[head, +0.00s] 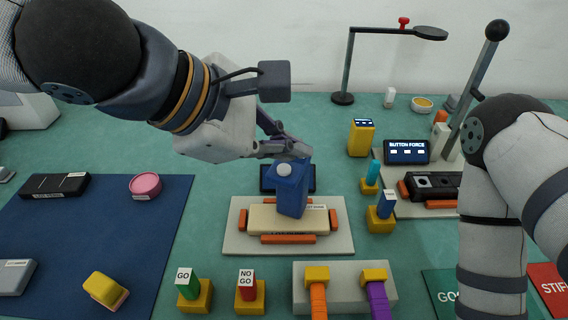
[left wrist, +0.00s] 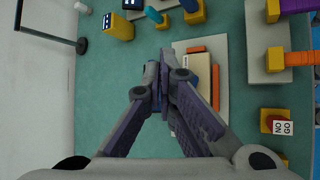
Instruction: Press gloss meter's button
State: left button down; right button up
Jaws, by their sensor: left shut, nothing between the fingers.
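A blue upright block with a round pale button on top, which looks like the gloss meter (head: 292,195), stands on a beige plate (head: 262,217) in the middle of the table. My left gripper (head: 303,152) is shut and empty. Its fingertips are just behind and above the block's top in the head view, close to the button; I cannot tell whether they touch. In the left wrist view the shut fingers (left wrist: 164,72) hide most of the block, and the beige plate (left wrist: 202,68) shows beside them. My right arm shows at the right, but its gripper is out of view.
Orange bars (head: 288,239) border the plate on a pale base. A dark display (head: 268,178) stands behind the block. GO (head: 188,287) and NO GO (head: 247,288) blocks stand in front. A yellow device (head: 361,138) and a "BUTTON FORCE" display (head: 407,152) are at the right.

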aim_at(286, 172)
dwell(0.6)
pick_arm(q)
jog(key=shift+f, duration=0.4)
jog(key=shift+f, duration=0.45)
dwell(0.6)
jog(key=shift+r, duration=0.85)
jog(key=shift+r, duration=2.5)
